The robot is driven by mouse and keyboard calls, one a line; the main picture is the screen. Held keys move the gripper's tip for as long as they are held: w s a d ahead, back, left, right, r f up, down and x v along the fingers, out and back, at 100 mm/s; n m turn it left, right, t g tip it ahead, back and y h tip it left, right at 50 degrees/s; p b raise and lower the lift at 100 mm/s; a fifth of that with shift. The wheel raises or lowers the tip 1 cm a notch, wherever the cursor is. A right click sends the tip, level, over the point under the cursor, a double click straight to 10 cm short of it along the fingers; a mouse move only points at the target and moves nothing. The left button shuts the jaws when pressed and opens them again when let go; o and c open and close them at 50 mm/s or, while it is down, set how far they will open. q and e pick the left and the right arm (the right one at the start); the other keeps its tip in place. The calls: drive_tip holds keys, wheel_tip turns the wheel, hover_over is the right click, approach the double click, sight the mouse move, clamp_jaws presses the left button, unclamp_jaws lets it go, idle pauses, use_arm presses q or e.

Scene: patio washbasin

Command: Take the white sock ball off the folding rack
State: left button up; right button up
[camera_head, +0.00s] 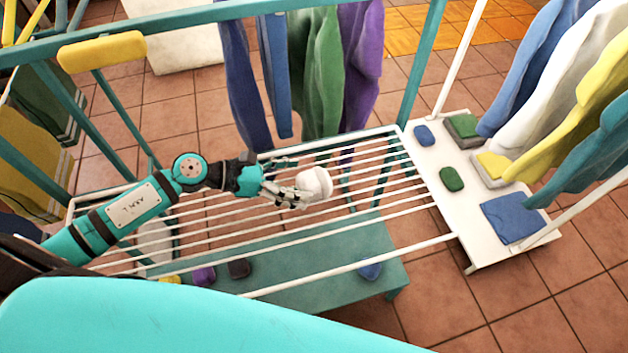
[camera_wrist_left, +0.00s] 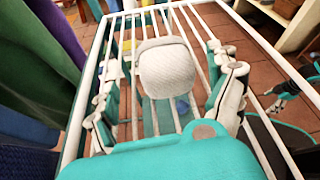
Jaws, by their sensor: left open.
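The white sock ball (camera_head: 314,184) rests on the white bars of the folding rack (camera_head: 385,187). My left gripper (camera_head: 292,184) is open at the ball, with its fingers reaching it from the left in the head view. In the left wrist view the sock ball (camera_wrist_left: 166,67) shows as a ribbed, rounded block between the two spread fingers of the left gripper (camera_wrist_left: 170,95), with gaps on both sides. What looks like my right gripper (camera_wrist_left: 282,95) shows small at the right edge of the left wrist view; its jaws are too small to judge.
Below the bars is a teal shelf (camera_head: 330,245) with several small folded cloths. A white side shelf (camera_head: 480,243) holds more folded cloths. Hanging garments (camera_head: 325,70) are behind the rack, and others hang at the right. A teal bar (camera_head: 200,16) crosses above.

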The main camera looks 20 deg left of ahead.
sight(313, 184)
use_arm(q)
drive_tip(key=x, duration=0.3)
drive_tip(key=p+x, duration=0.1)
drive_tip(key=shift+s+d, duration=0.2)
drive_tip(key=shift+d, duration=0.2)
drive_tip(key=shift+f, duration=0.1)
drive_tip(key=shift+a, duration=0.1)
drive_tip(key=shift+c, duration=0.3)
drive_tip(key=c, duration=1.2)
